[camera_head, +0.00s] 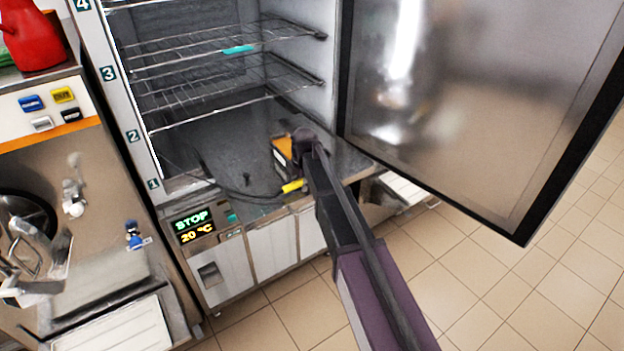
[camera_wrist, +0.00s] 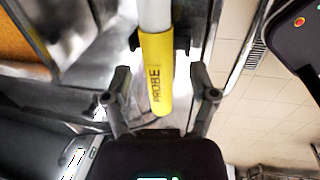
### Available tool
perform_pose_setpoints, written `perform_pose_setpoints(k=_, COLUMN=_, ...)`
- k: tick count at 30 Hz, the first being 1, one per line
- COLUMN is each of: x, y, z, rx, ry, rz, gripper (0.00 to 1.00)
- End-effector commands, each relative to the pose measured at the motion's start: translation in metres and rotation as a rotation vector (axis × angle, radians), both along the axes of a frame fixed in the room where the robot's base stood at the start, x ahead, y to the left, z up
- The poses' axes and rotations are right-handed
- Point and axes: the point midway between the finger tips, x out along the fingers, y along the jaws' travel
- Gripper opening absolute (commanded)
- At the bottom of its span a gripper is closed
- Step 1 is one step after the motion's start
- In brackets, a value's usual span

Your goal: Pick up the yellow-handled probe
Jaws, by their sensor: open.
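The yellow-handled probe (camera_head: 293,186) lies at the front edge of the open cabinet's floor, beside the end of my arm. In the wrist view its yellow handle (camera_wrist: 157,60), marked PROBE, points down the picture, with a pale shaft above it. My gripper (camera_wrist: 160,84) is open, with one finger on each side of the handle and a visible gap to each. The end of the handle reaches in between the fingers. In the head view my arm hides most of the gripper.
An orange and white object (camera_head: 282,150) stands on the cabinet floor just behind the probe. Wire shelves (camera_head: 215,85) hang above. The open door (camera_head: 470,110) stands to the right. A dark cable (camera_head: 235,192) runs left from the probe along the cabinet's front.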

Motion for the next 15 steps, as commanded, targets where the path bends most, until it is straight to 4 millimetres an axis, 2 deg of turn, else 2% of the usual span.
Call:
perform_pose_setpoints(k=4, x=0.0000, y=0.0002, z=0.0000, rx=0.000, ry=0.000, rz=0.000, gripper=0.75)
perform_pose_setpoints(k=5, x=-0.0001, y=0.0002, z=0.0000, rx=0.000, ry=0.000, rz=0.000, gripper=0.72)
perform_pose_setpoints(k=12, x=-0.0001, y=0.0003, z=-0.0001, rx=0.000, ry=0.000, rz=0.000, gripper=0.00)
perform_pose_setpoints(k=15, x=-0.0002, y=0.0003, z=-0.0001, rx=0.000, ry=0.000, rz=0.000, gripper=0.00)
